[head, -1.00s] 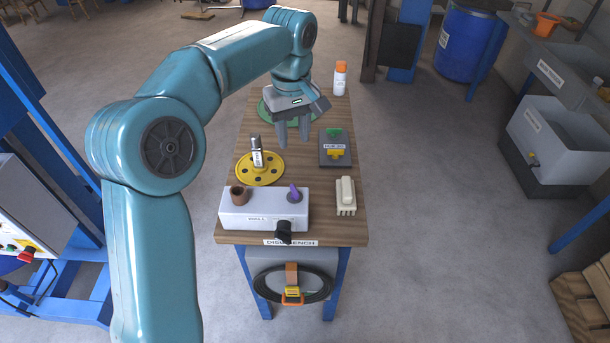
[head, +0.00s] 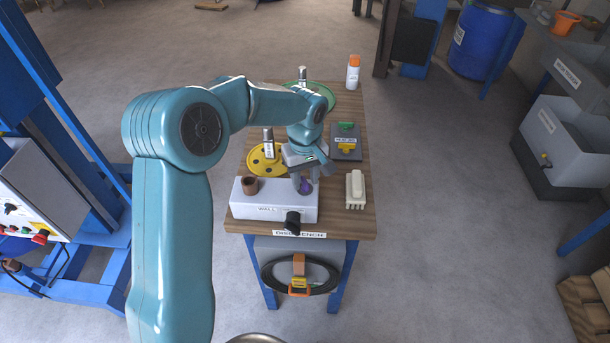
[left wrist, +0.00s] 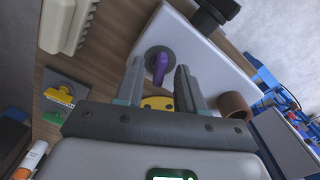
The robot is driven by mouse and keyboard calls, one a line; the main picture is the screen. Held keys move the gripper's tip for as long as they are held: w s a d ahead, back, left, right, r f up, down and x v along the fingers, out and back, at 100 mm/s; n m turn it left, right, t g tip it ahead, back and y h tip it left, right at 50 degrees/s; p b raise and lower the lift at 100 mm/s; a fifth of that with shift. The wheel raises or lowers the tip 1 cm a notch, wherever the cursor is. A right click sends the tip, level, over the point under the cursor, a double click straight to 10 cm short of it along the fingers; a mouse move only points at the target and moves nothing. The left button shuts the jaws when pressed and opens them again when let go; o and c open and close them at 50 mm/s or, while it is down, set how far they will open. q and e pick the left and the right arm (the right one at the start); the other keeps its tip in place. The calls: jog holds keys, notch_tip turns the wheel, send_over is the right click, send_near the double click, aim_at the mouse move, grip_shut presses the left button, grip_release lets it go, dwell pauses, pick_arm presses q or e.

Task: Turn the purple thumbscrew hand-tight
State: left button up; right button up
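The purple thumbscrew (head: 305,188) stands on top of the white box (head: 272,212) at the front of the bench, partly hidden by my gripper. In the left wrist view the thumbscrew (left wrist: 158,62) rises from a round grey base. My left gripper (head: 306,180) is over it, pointing down. In the left wrist view its two fingers stand apart on either side of the thumbscrew, with a visible gap to each. The fingers are not closed on it. I cannot tell how deep the tips reach. My right gripper is in neither view.
A brown cup-shaped part (head: 250,186) stands on the same box, and a black knob (head: 292,222) sticks out of its front. A yellow disc (head: 262,160) lies behind.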

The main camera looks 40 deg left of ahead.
pick_arm(q)
jog(key=shift+s, duration=0.15)
jog(key=shift+f, duration=0.15)
jog(key=shift+w, duration=0.2)
grip_shut()
jog(key=shift+m, duration=0.3)
jog(key=m, duration=0.2)
jog(key=shift+m+b, duration=0.35)
jog(key=shift+m, duration=0.05)
jog(key=m, duration=0.3)
jog(key=shift+m, duration=0.3)
jog(key=m, duration=0.6)
jog(key=shift+r+m, duration=0.2)
jog(key=shift+m, duration=0.1)
